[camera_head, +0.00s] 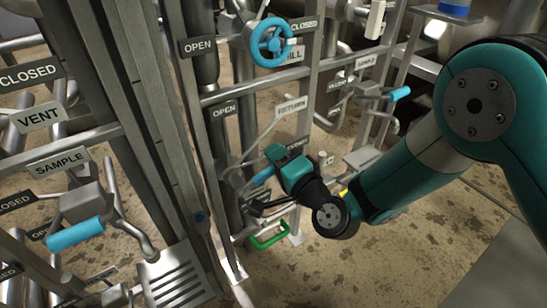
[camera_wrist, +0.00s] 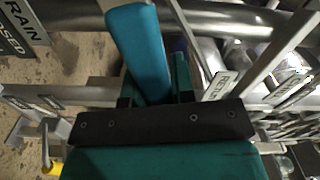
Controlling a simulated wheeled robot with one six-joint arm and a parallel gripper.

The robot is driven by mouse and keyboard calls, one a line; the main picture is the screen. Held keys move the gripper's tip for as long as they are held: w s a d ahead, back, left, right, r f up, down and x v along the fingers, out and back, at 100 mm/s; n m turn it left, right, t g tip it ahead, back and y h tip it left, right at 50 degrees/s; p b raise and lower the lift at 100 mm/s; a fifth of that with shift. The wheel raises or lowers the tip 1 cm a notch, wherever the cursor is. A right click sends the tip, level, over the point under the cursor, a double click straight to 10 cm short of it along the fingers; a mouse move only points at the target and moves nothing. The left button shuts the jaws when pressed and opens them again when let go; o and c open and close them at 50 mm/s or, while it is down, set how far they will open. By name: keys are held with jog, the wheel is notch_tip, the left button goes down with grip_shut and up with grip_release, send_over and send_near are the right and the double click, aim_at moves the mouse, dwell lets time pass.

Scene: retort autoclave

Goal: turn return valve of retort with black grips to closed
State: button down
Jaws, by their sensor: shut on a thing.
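The return valve's blue lever handle (camera_head: 263,176) shows in the head view, on the pipe frame below the RETURN sign (camera_head: 291,106). My gripper (camera_head: 273,163) is at this handle and partly covers it. In the wrist view the blue handle (camera_wrist: 139,48) runs between the two fingers of my gripper (camera_wrist: 155,80), slanting up and left. The fingers are shut on it. A RETURN sign (camera_wrist: 222,86), partly cut off, is right of the fingers. An OPEN sign (camera_head: 223,110) is up and left of the handle. The valve body is mostly hidden.
A blue handwheel (camera_head: 272,42) is above, a blue lever (camera_head: 400,94) to the right, and a blue sample lever (camera_head: 75,234) at left. A green handle (camera_head: 268,240) is below my gripper. Steel uprights and pipes crowd the left. Bare floor (camera_head: 400,240) lies at right.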

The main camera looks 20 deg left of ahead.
jog(key=shift+s+d+f+m, duration=0.1)
jog(key=shift+f+m, duration=1.4)
jog(key=c, duration=1)
grip_release()
jog(key=shift+o, duration=0.2)
jog(key=shift+r, duration=0.1)
